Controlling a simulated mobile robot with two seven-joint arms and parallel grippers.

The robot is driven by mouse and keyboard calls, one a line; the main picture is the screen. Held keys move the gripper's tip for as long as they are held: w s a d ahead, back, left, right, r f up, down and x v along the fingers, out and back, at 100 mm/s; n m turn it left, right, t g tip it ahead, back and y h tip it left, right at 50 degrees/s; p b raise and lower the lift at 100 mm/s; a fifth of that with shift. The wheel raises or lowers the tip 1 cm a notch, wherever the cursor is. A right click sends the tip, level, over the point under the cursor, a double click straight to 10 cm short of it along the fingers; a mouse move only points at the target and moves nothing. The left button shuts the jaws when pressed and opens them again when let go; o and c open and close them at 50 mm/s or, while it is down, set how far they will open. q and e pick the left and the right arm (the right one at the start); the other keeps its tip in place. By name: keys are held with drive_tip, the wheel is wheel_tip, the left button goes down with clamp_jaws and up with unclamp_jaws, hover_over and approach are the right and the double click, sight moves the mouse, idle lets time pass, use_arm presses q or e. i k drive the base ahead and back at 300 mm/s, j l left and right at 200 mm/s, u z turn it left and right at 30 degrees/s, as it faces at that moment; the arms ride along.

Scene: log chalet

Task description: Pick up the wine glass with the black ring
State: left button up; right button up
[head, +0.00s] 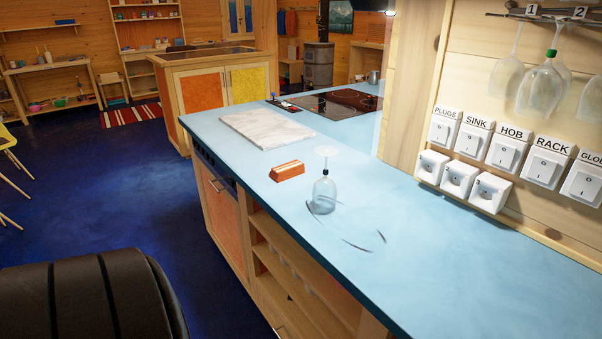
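A clear wine glass (325,194) stands upside down on the blue worktop (420,240), bowl down and foot up. A small dark ring (325,171) sits around its stem. Dark curved streaks lie on the worktop around and in front of the glass. Another wine glass (541,88), with a green ring (550,54) on its stem, hangs upside down from the rack (545,14) at the upper right. Neither of my grippers is in view.
A copper-coloured block (287,171) lies just left of the glass, with a pale marble board (266,128) behind it. Labelled switches (506,150) line the wall at right. The worktop's front right is clear. Blue floor (90,195) is open at left.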

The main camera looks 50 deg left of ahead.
sight(325, 193)
drive_tip(key=k+j+u, duration=0.1)
drive_tip(key=u, duration=1.3)
